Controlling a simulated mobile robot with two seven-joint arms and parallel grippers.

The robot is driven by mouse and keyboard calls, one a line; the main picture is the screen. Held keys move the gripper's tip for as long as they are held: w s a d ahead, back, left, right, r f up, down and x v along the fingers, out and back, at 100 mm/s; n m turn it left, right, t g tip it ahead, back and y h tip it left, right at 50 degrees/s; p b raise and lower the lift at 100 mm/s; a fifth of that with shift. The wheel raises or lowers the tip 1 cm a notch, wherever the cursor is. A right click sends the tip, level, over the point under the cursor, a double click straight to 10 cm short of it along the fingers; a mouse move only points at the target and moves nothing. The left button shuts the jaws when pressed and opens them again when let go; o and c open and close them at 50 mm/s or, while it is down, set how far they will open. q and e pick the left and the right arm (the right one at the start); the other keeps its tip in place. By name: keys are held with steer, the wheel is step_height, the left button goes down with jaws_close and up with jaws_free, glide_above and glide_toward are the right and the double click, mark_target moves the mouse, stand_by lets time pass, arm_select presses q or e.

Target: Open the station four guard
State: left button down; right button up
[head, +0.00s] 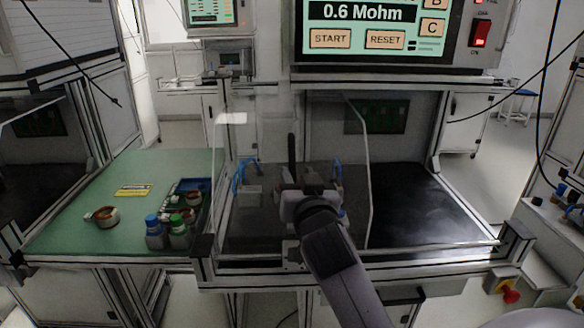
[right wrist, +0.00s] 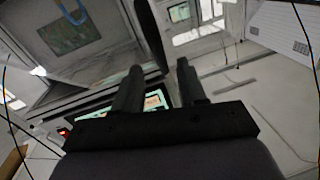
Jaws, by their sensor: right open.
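The clear guard (head: 352,150) stands over the middle of the bench in the head view, with one transparent side panel edge showing to the right of my arm. I cannot tell surely whether it is shut. My right gripper (head: 291,165) is in front of the guard, fingers upward, and hides part of it. In the right wrist view my right gripper (right wrist: 158,80) shows two dark fingers apart with nothing between them. I cannot tell whether it touches the guard. My left gripper is not in view.
A test panel (head: 385,30) reading 0.6 Mohm with START and RESET buttons hangs above. Left is a green mat (head: 75,215) with a copper-coloured ring part (head: 106,217) and several bottles (head: 165,232). The black surface (head: 425,215) on the right is clear. A red stop button (head: 511,295) is at lower right.

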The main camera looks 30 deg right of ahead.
mark_target(293, 167)
steer(key=shift+x, duration=1.65)
jaws_close()
